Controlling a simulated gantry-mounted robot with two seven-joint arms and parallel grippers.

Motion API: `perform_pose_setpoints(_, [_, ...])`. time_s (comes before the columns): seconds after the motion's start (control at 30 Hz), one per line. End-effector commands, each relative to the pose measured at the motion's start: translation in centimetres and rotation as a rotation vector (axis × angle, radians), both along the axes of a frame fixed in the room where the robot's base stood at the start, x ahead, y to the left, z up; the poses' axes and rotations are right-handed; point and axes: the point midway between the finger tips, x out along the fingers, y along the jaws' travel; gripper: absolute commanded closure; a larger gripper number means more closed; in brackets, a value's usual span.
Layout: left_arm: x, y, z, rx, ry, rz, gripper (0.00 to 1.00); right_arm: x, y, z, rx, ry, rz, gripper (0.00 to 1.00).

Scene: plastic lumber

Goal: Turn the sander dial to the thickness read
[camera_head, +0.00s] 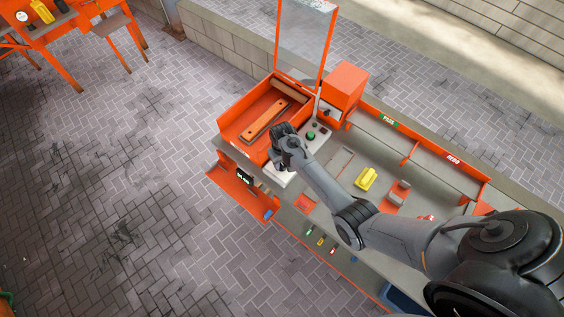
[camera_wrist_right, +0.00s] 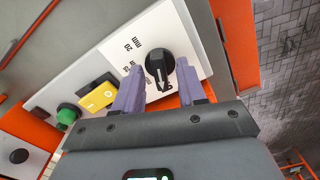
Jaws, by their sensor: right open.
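The sander dial (camera_wrist_right: 160,62) is a black round knob with a white pointer on a white panel (camera_wrist_right: 183,30) marked "mm" and with numbers. The pointer points down in the right wrist view; the mark at its tip is partly hidden. My right gripper (camera_wrist_right: 159,68) is open, its two purple fingers on either side of the knob; I cannot tell if they touch it. In the head view my right gripper (camera_head: 281,157) is over the orange sander's front panel (camera_head: 281,178) and hides the dial. A display with green digits (camera_head: 245,177), too small to read, is at the front. My left gripper is not in view.
A yellow switch (camera_wrist_right: 98,96) and a green button (camera_wrist_right: 67,115) sit beside the dial. An orange plank (camera_head: 266,119) lies in the orange tray. A yellow object (camera_head: 366,178) lies on the bench to the right. A clear panel (camera_head: 303,40) stands behind.

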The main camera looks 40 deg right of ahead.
Motion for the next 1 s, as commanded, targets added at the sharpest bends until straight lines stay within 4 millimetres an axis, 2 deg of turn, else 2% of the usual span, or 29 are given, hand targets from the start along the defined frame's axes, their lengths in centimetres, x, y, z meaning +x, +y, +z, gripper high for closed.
perform_pose_setpoints(0.37, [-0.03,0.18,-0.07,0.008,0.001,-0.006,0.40,0.03,0.00,-0.33,0.000,-0.001,0.000,0.61])
perform_pose_setpoints(0.6, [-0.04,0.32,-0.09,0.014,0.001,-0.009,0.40,0.02,0.00,-0.33,0.000,-0.001,0.000,0.98])
perform_pose_setpoints(0.63, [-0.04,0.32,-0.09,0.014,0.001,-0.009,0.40,0.02,0.00,-0.33,0.000,-0.001,0.000,1.00])
perform_pose_setpoints(1.0, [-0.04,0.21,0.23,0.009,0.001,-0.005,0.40,0.02,0.03,-0.23,0.001,0.001,-0.029,1.00])
